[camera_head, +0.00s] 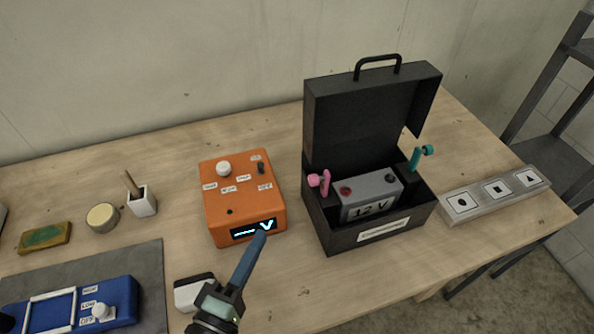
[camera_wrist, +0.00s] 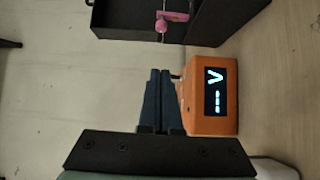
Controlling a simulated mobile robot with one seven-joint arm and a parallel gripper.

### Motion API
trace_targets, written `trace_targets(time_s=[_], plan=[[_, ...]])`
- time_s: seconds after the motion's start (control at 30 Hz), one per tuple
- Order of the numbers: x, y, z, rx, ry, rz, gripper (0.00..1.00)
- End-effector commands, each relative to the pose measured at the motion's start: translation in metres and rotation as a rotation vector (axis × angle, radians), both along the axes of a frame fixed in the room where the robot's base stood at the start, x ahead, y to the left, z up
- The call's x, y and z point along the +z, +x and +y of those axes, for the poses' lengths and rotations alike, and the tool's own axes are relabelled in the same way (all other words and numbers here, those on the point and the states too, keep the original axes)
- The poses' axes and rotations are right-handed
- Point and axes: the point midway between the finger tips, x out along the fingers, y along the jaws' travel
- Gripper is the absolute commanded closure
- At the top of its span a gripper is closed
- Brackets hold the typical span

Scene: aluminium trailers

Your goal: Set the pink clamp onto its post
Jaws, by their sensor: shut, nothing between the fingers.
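The pink clamp (camera_head: 320,182) is at the left inner side of the open black case (camera_head: 365,240), just left of the 12 V battery (camera_head: 372,195). It also shows in the wrist view (camera_wrist: 170,17), at the top. The battery has a red post (camera_head: 346,191) at its left and a darker post (camera_head: 390,178) at its right; the pink clamp appears apart from both. My gripper (camera_head: 263,233) is shut and empty in front of the orange meter box (camera_head: 235,200). Its closed fingers show in the wrist view (camera_wrist: 160,72), apart from the clamp.
A teal clamp (camera_head: 418,156) is at the case's right side. The case lid (camera_head: 365,115) stands open behind the battery. A grey strip with symbols (camera_head: 497,194) lies right of the case. A blue device (camera_head: 75,310) and brush holder (camera_head: 143,202) are left. Wood is bare before the case.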

Motion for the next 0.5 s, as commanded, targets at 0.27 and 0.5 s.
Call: trace_targets(time_s=[0.27,0.5], plan=[[-0.0004,-0.0014,0.0002,0.001,-0.01,0.003,1.0],[0.0012,0.006,-0.0023,0.0,-0.009,0.001,1.0]])
